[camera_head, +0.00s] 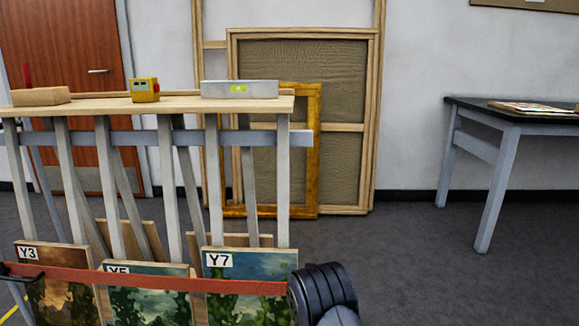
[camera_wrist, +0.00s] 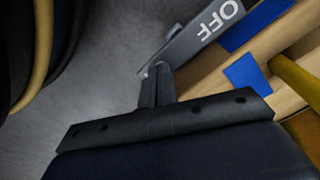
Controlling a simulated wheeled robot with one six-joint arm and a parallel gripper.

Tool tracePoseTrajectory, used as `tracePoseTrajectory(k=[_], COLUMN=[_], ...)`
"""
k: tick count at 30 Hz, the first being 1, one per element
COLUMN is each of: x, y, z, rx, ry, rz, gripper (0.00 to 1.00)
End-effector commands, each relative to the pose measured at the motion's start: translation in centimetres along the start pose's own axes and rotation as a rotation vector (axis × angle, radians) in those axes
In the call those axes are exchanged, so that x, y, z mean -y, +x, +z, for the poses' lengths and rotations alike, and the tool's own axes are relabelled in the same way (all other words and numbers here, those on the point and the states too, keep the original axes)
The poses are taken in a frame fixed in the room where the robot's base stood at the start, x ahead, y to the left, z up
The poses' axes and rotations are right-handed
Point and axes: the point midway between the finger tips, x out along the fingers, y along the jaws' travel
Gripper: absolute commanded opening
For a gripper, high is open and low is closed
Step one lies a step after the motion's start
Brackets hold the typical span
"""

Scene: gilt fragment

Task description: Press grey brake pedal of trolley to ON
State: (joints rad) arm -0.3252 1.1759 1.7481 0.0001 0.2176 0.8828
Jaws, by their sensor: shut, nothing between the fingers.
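The trolley (camera_head: 165,104) stands at the left of the head view, with a wooden top, pale grey posts and framed pictures below. The brake pedal (camera_wrist: 190,40) shows only in the wrist view, as a grey bar with white OFF lettering, slanting from upper right to centre. My gripper (camera_wrist: 158,72) is shut and empty. Its fingertips are at the lower left end of the pedal; I cannot tell whether they touch it. In the head view my arm shows by the trolley's lower right corner, and the fingers and pedal are hidden.
A wooden beam (camera_wrist: 200,75) with blue patches lies beside the pedal. A dark rounded thing with a tan band (camera_wrist: 42,40) is at left. A red strap (camera_head: 150,281) crosses the pictures. A dark-topped table (camera_head: 470,104) stands right; the floor between (camera_head: 400,250) is clear.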

Motion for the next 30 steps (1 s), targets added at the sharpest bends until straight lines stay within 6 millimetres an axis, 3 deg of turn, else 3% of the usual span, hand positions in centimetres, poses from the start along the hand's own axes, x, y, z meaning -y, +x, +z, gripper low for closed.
tracePoseTrajectory(k=[7,30], x=[0.0,0.0], y=[-0.7,-6.9], z=[0.0,0.0], rx=[0.000,0.000], ry=[0.000,0.000], rz=[0.000,0.000], gripper=[0.00,0.00])
